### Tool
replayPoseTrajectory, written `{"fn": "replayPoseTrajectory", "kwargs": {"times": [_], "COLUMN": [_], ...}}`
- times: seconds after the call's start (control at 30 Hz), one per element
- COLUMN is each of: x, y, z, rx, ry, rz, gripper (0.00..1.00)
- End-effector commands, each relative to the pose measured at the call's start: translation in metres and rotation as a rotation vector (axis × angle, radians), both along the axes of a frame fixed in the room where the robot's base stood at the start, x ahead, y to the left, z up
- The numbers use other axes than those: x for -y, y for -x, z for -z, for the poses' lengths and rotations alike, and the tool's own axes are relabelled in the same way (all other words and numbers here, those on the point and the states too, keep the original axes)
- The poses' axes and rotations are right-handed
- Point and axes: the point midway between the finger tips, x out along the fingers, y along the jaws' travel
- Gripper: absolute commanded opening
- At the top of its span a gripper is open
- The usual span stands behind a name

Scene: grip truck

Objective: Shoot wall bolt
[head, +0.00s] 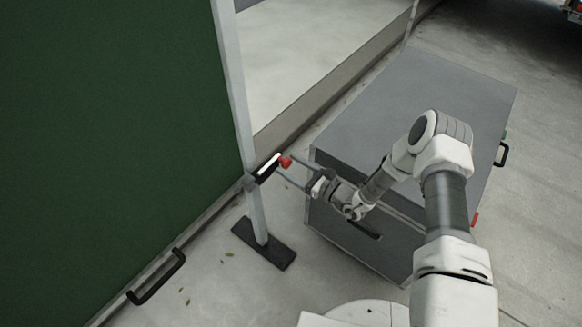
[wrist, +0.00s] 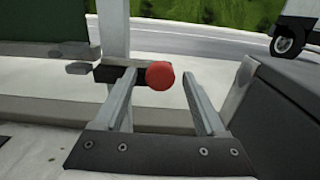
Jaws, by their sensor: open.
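The wall bolt is a pale bar in a black holder (head: 263,171) on a light grey post, with a red knob (head: 286,162) at its right end. The black holder also shows in the wrist view (wrist: 107,73). My gripper (head: 285,166) is open, its two fingers pointing at the bolt. In the wrist view, the red knob (wrist: 160,75) shows between the fingertips (wrist: 158,73), nearer the left one. Whether a finger touches it, I cannot tell. The green wall panel (head: 105,130) stands left of the post.
A large grey case (head: 430,85) with black handles stands right of the post, under and behind my arm. The post's dark foot (head: 263,243) rests on the concrete floor. A black handle (head: 157,277) sits low on the green panel. Floor in front is mostly clear.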

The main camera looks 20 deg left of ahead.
Motion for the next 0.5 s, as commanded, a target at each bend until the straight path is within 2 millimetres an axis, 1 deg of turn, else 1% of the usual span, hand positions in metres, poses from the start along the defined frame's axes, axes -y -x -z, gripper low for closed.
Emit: {"fn": "replayPoseTrajectory", "kwargs": {"times": [0.23,0.27,0.4,0.47,0.5], "x": [-0.0009,-0.0008,-0.0006,-0.0006,-0.0006], "y": [-0.0004,-0.0003,-0.0004,-0.0003,-0.0002], "z": [-0.0003,-0.0003,-0.0002,-0.0002,-0.0002], "rx": [0.0,0.0,0.0,0.0,0.0], "ry": [0.0,0.0,0.0,0.0,0.0], "rz": [0.0,0.0,0.0,0.0,0.0], "gripper": [0.73,0.69,0.44,0.33,0.26]}}
